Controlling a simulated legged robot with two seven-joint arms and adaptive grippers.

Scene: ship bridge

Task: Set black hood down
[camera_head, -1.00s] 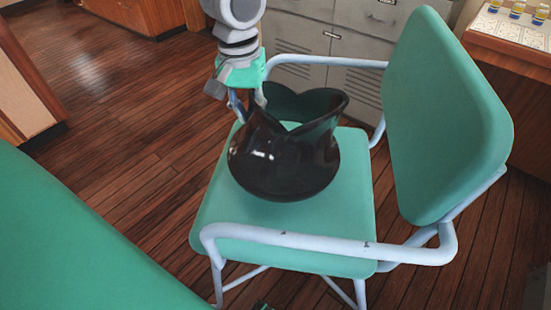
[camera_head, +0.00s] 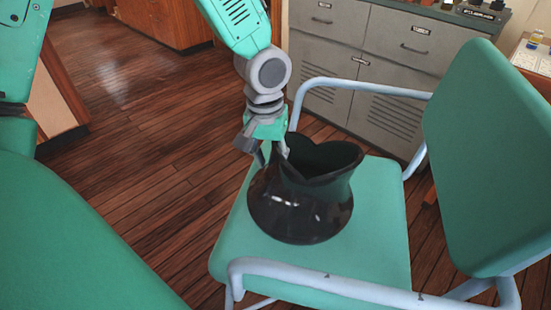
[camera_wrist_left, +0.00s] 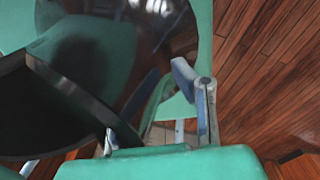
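The black hood (camera_head: 300,210) is a glossy, round-bellied shell with a wide notched opening facing up. It appears to rest on the green seat (camera_head: 375,225) of the chair. My left gripper (camera_head: 270,160) is at the hood's left rim, pointing down. In the left wrist view the hood (camera_wrist_left: 165,30) fills the upper left, and the fingers of my left gripper (camera_wrist_left: 160,125) stand apart with the rim between them. The right-hand finger shows a gap from the glossy wall, which mirrors it. My right gripper is not in view.
The chair has a pale tubular armrest (camera_head: 330,287) in front and a green backrest (camera_head: 480,160) at right. Grey cabinets (camera_head: 375,70) stand behind. Another green surface (camera_head: 70,240) fills the lower left. Wooden floor (camera_head: 150,120) is clear at left.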

